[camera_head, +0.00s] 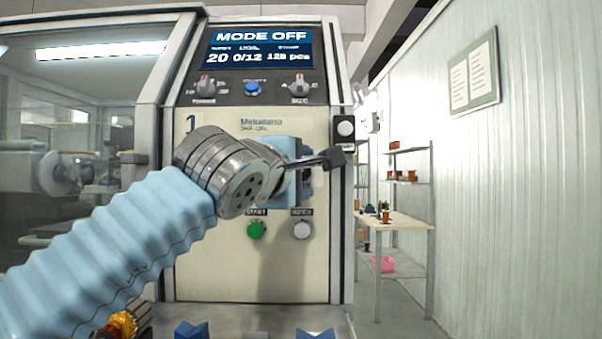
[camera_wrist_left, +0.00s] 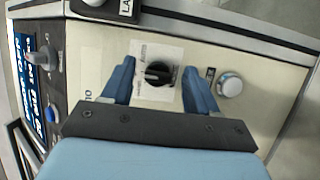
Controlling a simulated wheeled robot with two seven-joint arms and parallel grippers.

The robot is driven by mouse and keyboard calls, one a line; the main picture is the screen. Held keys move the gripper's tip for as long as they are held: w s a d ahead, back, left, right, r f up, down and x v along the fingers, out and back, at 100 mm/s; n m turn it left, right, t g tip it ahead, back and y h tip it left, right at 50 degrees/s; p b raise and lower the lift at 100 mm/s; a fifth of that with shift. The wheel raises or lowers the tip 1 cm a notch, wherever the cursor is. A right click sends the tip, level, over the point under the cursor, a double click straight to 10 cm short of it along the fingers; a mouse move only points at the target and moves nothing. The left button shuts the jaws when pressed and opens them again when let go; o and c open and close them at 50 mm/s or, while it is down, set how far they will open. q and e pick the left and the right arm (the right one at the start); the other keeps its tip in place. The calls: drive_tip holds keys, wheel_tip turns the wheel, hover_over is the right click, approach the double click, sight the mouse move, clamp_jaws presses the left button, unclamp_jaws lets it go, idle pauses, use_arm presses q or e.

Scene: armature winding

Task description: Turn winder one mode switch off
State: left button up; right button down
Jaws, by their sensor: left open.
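The mode switch (camera_wrist_left: 158,73) is a black rotary knob on a white label plate, seen in the left wrist view. Its grip bar lies roughly level in that picture. My left gripper (camera_wrist_left: 159,68) is open, with one blue finger on each side of the knob; I cannot tell whether either touches it. In the head view my left gripper (camera_head: 294,170) is in front of the panel of winder one (camera_head: 220,268), and the arm and gripper hide the knob. The winder's screen (camera_head: 260,48) reads MODE OFF. My right gripper is not in view.
Below the gripper are a green button (camera_head: 256,230) and a white button (camera_head: 302,230). Two small knobs and a blue button (camera_head: 252,88) sit under the screen. A black box with a white button (camera_head: 345,128) is on the right edge. A shelf (camera_head: 410,222) stands farther right.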

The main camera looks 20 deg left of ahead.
use_arm(q)
drive_tip(key=s+a+b, duration=0.1)
drive_tip(key=s, duration=1.2)
drive_tip(key=shift+s+a, duration=0.25)
drive_tip(key=shift+s, duration=0.1)
